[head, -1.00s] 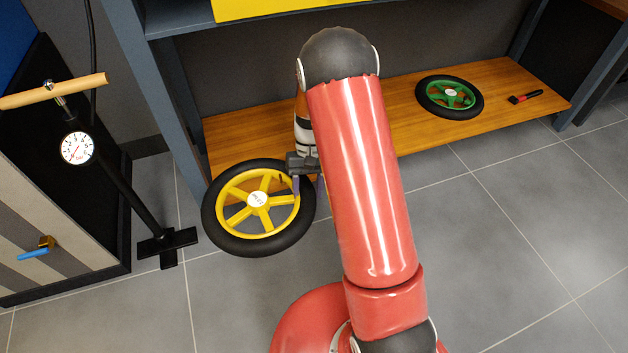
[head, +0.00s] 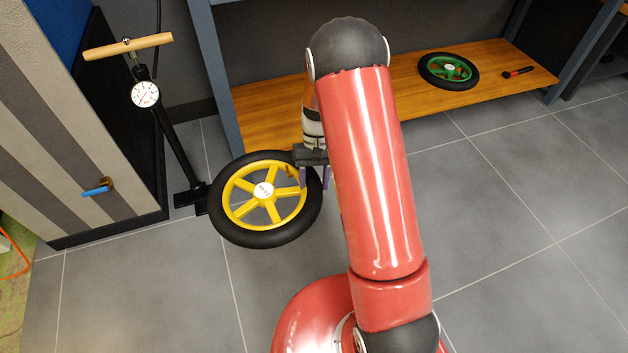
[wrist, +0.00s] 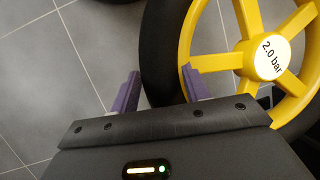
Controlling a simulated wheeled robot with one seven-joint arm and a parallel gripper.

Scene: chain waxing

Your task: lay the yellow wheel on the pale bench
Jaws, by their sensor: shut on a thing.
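The yellow wheel (head: 264,197) has yellow spokes, a black tyre and a white hub label. In the head view it is held out over the grey floor, in front of the wooden shelf's left end. My gripper (head: 314,178) is at the wheel's right edge, partly hidden by my red arm. In the wrist view the gripper (wrist: 158,88) has one purple finger outside the tyre and one inside the rim of the yellow wheel (wrist: 250,60), whose label reads "2.0 bar". The gripper is shut on the tyre and rim. No pale bench can be made out.
A floor pump (head: 165,125) with a wooden handle and gauge stands left of the wheel, beside a striped cabinet (head: 70,130) with a blue-handled tap. The low wooden shelf (head: 410,103) carries a green wheel (head: 448,71) and a red-handled tool (head: 517,72). Floor at right is clear.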

